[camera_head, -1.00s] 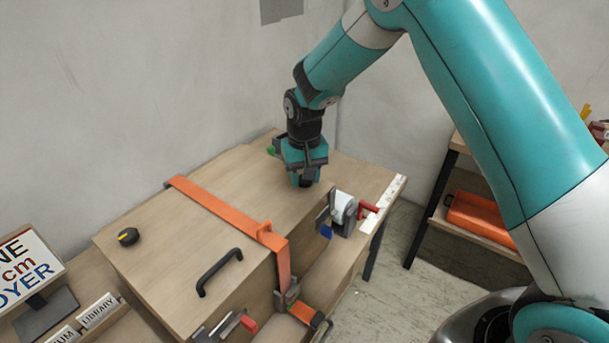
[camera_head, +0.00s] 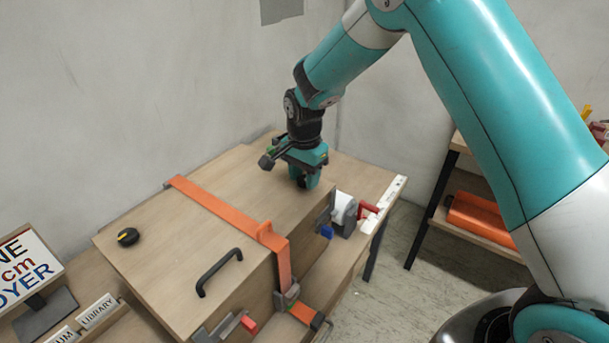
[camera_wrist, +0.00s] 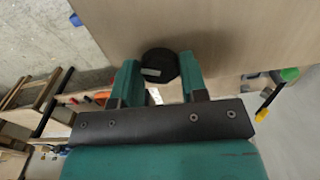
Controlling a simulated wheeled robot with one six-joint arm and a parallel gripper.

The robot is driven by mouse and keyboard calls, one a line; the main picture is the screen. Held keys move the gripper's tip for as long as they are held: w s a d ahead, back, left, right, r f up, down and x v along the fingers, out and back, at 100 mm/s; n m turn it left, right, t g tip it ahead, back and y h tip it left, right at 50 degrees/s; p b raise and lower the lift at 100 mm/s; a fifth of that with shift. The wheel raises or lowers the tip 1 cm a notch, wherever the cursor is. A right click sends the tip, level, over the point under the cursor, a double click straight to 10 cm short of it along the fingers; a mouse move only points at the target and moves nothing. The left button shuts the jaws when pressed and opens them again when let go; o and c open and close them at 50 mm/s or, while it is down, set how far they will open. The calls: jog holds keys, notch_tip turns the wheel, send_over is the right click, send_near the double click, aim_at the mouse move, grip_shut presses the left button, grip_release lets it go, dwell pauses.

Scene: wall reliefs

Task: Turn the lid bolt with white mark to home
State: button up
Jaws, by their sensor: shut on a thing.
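A wooden crate lid (camera_head: 165,262) spans the middle of the head view. My gripper (camera_head: 303,184) points down over its far right part. In the wrist view my gripper (camera_wrist: 160,75) is shut on a round black lid bolt (camera_wrist: 158,60), one finger on each side of it. The bolt carries a short pale mark (camera_wrist: 151,72) on its top. In the head view the bolt is mostly hidden under the fingers. A second black bolt (camera_head: 128,237) with a yellow mark sits at the lid's left.
An orange strap (camera_head: 215,207) crosses the lid, with a black handle (camera_head: 218,272) in front of it. A latch with a blue tab (camera_head: 327,232) and a red clamp (camera_head: 367,211) are at the right. Signs (camera_head: 25,265) stand at the left.

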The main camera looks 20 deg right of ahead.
jog(key=m, duration=0.6)
jog(key=shift+w+r+m, duration=0.1)
jog(key=shift+m, duration=0.2)
jog(key=m, duration=0.6)
jog(key=shift+d, duration=0.1)
jog(key=shift+m, duration=0.3)
jog(key=o, duration=0.9)
notch_tip(320, 180, up, 17)
jog(key=shift+r+b, duration=0.15)
jog(key=shift+b, duration=1.1)
